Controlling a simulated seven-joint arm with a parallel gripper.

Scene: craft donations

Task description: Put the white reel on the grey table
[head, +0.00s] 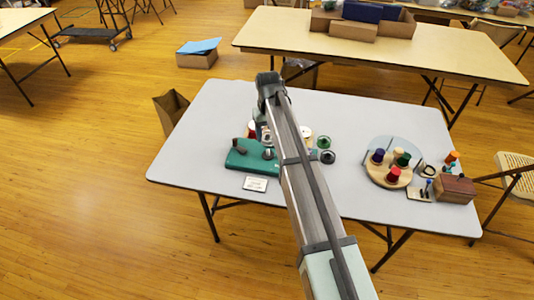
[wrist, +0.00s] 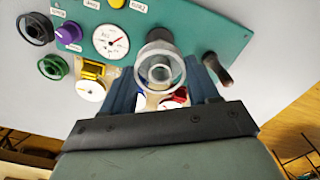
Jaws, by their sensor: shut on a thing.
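In the wrist view a pale whitish-grey reel (wrist: 160,72), which looks like the white reel, sits between the two blue fingers of my gripper (wrist: 161,88). My gripper is shut on it. Its round end faces the camera, in front of the green panel (wrist: 200,30); I cannot tell whether it still touches the panel. In the head view my gripper (head: 264,128) is above the green panel (head: 243,160), and my arm hides much of the reel. The grey table (head: 200,142) lies under and around the panel.
Beside the panel are a black reel (wrist: 36,28), a green reel (wrist: 53,67) and a gold-wound reel (wrist: 92,82). The round wooden spool tray (head: 378,174) and brown box (head: 454,189) stand at the right. The table's left part and far edge are clear.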

